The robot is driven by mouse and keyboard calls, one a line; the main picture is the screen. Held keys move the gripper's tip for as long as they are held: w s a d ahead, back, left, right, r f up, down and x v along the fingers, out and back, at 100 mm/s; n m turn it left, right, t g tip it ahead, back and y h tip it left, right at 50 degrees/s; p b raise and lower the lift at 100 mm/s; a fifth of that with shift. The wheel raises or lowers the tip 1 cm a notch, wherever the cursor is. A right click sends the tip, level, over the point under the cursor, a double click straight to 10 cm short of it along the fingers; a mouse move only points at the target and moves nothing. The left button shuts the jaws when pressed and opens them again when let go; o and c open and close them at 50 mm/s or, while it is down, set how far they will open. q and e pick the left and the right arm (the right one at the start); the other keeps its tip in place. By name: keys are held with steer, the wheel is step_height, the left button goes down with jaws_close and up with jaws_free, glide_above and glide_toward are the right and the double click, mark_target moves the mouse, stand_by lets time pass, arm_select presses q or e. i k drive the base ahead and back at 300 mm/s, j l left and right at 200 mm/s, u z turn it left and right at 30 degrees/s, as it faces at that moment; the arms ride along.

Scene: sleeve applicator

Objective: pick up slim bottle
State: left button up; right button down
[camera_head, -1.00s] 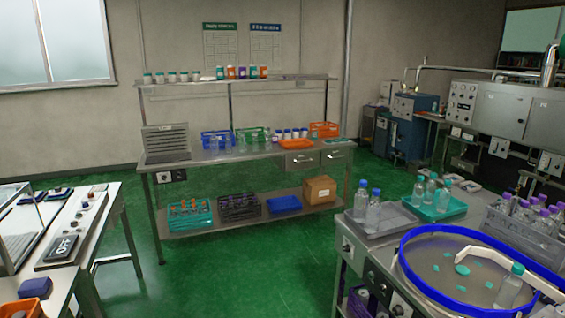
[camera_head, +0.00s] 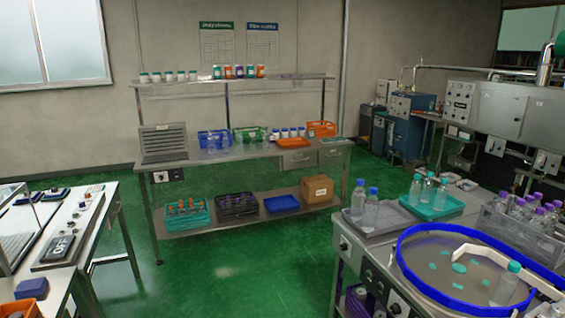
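Several clear bottles stand on the right workbench, and I cannot tell which one is the slim bottle. Two blue-capped bottles (camera_head: 370,213) stand upright on a grey tray (camera_head: 395,226). Several teal-capped bottles (camera_head: 427,191) stand in a teal tray (camera_head: 450,207). A single teal-capped bottle (camera_head: 506,286) stands inside the blue-rimmed round table (camera_head: 405,262). Purple-capped bottles (camera_head: 530,209) fill a grey crate (camera_head: 500,226). Neither of my grippers is in view.
A steel shelf bench (camera_head: 240,150) with small jars, baskets and crates stands at the back. Green floor (camera_head: 225,270) between the tables is clear.

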mark_target(507, 282)
steer(key=z, duration=1.45)
